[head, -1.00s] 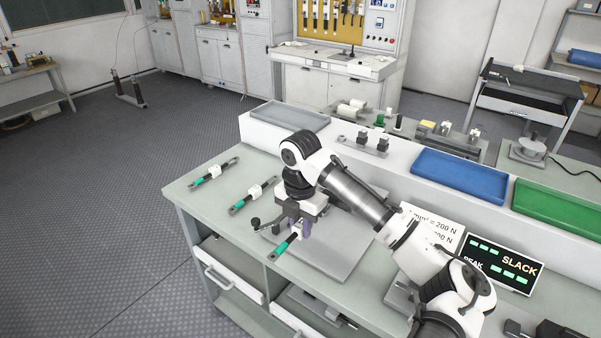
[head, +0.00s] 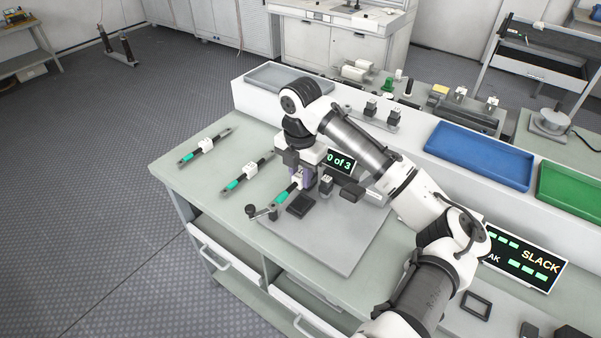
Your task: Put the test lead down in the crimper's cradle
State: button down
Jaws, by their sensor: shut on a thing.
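My gripper (head: 304,184) is shut on a test lead with a green sleeve (head: 281,197) and dark ends. The lead slants down to the left from the fingers. The crimper stands on a grey plate (head: 335,245) on the bench, with a crank handle (head: 262,212) at its left, a black square block (head: 300,205) and a "0 of 3" display (head: 341,161). The held lead is by the crimper, just left of and behind the black block. I cannot tell whether it touches anything. My gripper and arm partly hide the crimper, and I cannot make out its cradle clearly.
Two more green-sleeved leads, one farther left (head: 204,147) and one nearer (head: 246,173), lie on the bench left of the crimper. A grey tray (head: 288,78), a blue tray (head: 478,155) and a green tray (head: 570,190) sit along the back ledge. A SLACK display (head: 525,262) stands at right.

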jog(key=b, duration=0.5)
send_over(301, 205)
jog(key=shift+f, duration=2.9)
jog(key=shift+p, duration=0.3)
jog(key=shift+f, duration=0.15)
jog(key=shift+f, duration=0.35)
jog(key=shift+f, duration=0.55)
jog(key=shift+r, duration=0.2)
jog(key=shift+f, duration=0.15)
jog(key=c, duration=1.1)
grip_release()
jog(key=shift+a+f, duration=0.1)
